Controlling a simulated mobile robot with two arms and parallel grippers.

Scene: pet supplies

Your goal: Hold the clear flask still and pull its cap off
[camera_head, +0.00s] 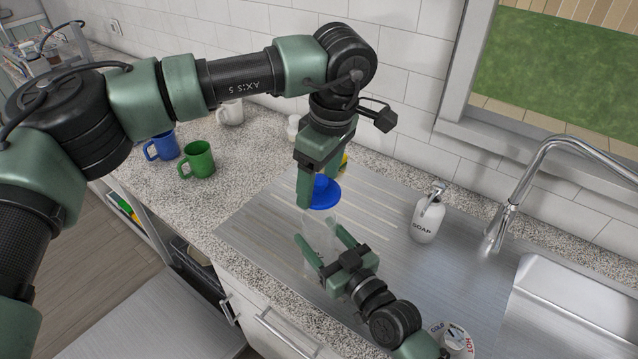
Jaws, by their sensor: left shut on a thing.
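The clear flask (320,232) stands upright on the ribbed steel drainboard and is faint against it. Its blue cap (324,194) is at the flask's top; I cannot tell whether a gap lies between them. My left gripper (322,186) points down from above and is shut on the blue cap, one finger on its left side, the other partly hidden behind it. My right gripper (320,236) comes from the lower right with its fingers apart, one on each side of the flask's body. I cannot tell whether they touch it.
A white soap bottle (427,218) stands to the right, before the sink (560,310) and faucet (540,150). Green (197,160), blue (162,146) and white (230,112) mugs stand at the left. A yellow thing is partly hidden behind my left gripper.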

